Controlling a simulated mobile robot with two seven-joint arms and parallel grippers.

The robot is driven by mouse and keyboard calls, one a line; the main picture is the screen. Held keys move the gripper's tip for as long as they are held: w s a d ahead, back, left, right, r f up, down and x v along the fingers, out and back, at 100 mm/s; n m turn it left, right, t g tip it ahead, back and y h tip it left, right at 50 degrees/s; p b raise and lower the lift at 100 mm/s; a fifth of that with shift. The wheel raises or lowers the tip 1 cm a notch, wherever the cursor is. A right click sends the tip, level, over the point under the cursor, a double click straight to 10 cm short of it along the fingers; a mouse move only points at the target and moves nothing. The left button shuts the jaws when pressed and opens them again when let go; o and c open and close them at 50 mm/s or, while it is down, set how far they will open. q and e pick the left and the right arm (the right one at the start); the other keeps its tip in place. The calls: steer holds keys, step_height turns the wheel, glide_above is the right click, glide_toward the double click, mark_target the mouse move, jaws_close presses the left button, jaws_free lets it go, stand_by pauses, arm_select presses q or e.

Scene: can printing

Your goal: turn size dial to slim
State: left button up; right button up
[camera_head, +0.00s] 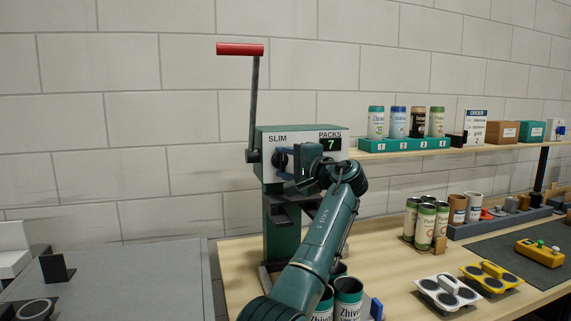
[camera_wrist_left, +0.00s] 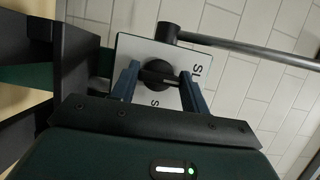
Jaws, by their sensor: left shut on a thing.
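The green printing machine (camera_head: 280,212) stands on the wooden table with a white face panel marked SLIM and PACKS, its display showing 7. My left gripper (camera_head: 284,160) reaches its front from below right. In the left wrist view, the two blue fingers of my left gripper (camera_wrist_left: 160,78) are shut on the black size dial (camera_wrist_left: 156,70), one on each side. The dial sits on the white panel (camera_wrist_left: 140,48), where parts of letters show. In the head view my gripper mostly hides the dial. My right gripper is not in view.
A lever with a red handle (camera_head: 240,49) rises at the machine's left. Printed cans (camera_head: 348,296) stand below my arm. More cans (camera_head: 426,222) stand to the right, near white (camera_head: 447,293) and yellow (camera_head: 491,276) can holders. A shelf with sample cans (camera_head: 376,122) is behind.

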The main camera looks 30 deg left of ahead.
arm_select(q)
steer(key=o, duration=1)
steer(key=b+v, duration=0.2)
steer(key=v, duration=1.1)
steer(key=shift+r, duration=0.1)
